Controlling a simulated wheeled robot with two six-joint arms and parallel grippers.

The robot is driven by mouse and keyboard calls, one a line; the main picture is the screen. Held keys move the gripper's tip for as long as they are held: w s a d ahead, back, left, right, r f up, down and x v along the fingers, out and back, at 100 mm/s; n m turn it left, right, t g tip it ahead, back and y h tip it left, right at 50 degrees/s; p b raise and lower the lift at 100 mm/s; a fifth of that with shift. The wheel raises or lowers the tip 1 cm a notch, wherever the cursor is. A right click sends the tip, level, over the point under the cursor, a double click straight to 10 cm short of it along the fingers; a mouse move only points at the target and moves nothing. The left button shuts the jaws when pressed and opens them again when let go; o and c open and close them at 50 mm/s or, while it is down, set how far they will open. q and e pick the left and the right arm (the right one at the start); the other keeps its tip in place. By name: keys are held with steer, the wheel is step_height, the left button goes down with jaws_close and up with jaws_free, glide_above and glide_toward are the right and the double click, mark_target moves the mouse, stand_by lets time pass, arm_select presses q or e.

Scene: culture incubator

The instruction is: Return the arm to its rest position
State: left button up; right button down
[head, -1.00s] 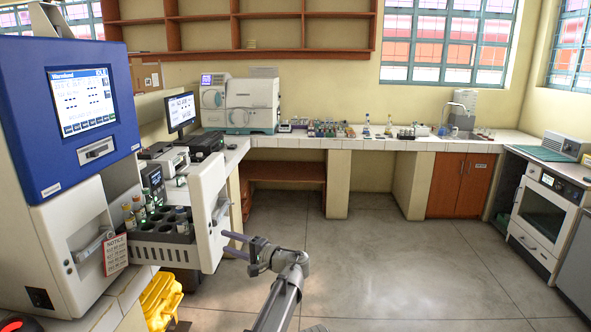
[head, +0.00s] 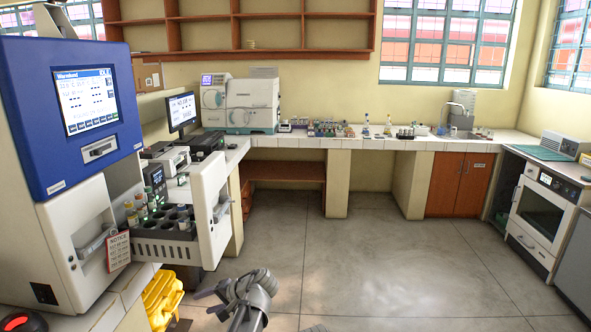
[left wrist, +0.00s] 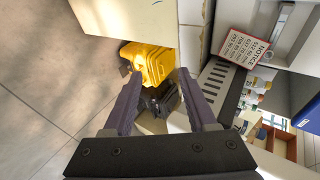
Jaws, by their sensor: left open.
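My left gripper (head: 206,302) is low at the bottom of the head view, in front of and below the open drawer, apart from it. Its two fingers are spread and hold nothing. The left wrist view shows both fingers (left wrist: 161,78) apart with empty space between them, facing the floor beside the bench. The blue and white incubator (head: 75,120) stands at the left. Its perforated drawer (head: 165,251) is pulled out, with several capped vials in its round holes. My right gripper is not in view.
A yellow case (head: 162,298) sits on the floor under the bench and also shows in the left wrist view (left wrist: 150,63). A notice card (head: 118,251) hangs by the incubator. The grey floor (head: 370,260) to the right is clear.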

arm_select(q)
steer(key=s+d+f+n+g+h, duration=0.15)
steer(key=s+d+f+h, duration=0.3)
steer(key=s, duration=0.45)
steer(key=s+d+f+n+g+h, duration=0.1)
steer(key=s+d+f+g+h, duration=0.15)
steer(key=s+f+h, duration=0.45)
steer(key=s+d+r+m+y+p, duration=0.1)
steer(key=s+d+r+p, duration=0.2)
steer(key=d, duration=0.3)
steer(key=s+d+r+m+y+p, duration=0.1)
steer(key=s+d+r+m+p, duration=0.1)
steer(key=s+d+r+p, duration=0.1)
step_height(320, 180, up, 2)
steer(key=s+d, duration=0.1)
steer(key=d, duration=0.1)
steer(key=shift+d, duration=0.35)
steer(key=shift+r+m, duration=0.1)
steer(key=shift+m, duration=0.15)
